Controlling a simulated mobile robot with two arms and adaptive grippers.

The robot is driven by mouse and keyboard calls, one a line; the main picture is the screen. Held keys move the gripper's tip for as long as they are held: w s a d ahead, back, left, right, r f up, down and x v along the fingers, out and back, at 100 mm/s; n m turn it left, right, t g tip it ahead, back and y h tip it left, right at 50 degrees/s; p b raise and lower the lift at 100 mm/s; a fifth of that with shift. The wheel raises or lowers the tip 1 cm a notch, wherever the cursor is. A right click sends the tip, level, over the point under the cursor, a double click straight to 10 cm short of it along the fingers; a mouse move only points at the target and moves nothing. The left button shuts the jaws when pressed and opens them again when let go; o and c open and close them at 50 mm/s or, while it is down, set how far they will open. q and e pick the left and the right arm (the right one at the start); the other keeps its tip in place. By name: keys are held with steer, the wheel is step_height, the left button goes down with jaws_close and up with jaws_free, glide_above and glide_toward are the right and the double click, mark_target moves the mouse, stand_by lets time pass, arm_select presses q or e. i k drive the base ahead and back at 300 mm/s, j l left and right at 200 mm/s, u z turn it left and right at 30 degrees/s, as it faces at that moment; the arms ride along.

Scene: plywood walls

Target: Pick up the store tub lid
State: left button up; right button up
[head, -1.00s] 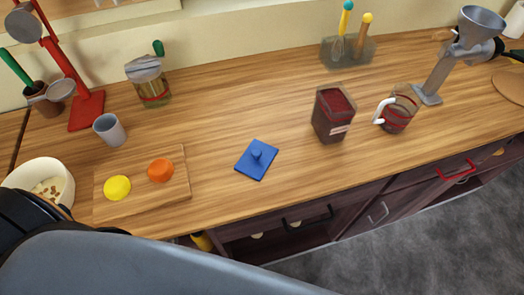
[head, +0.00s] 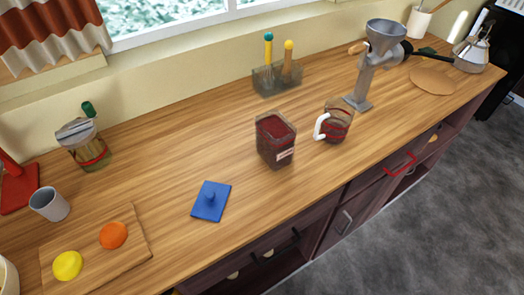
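The blue square lid (head: 212,202) with a round knob on top lies flat on the wooden counter, near its front edge. The tub (head: 275,140), a clear square container with dark red contents and a small label, stands open on the counter to the right of and behind the lid. The lid and tub are apart. Neither of my grippers shows in the head view.
A cutting board (head: 140,236) with yellow and orange pieces lies left of the lid, near a grey cup (head: 49,204). A measuring jug (head: 334,122) stands right of the tub, with a grinder (head: 372,65) behind. The counter around the lid is clear.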

mark_target(210, 204)
steer(key=l+u, duration=0.2)
steer(key=u, duration=0.2)
steer(key=l+u, duration=0.2)
steer(key=u, duration=0.25)
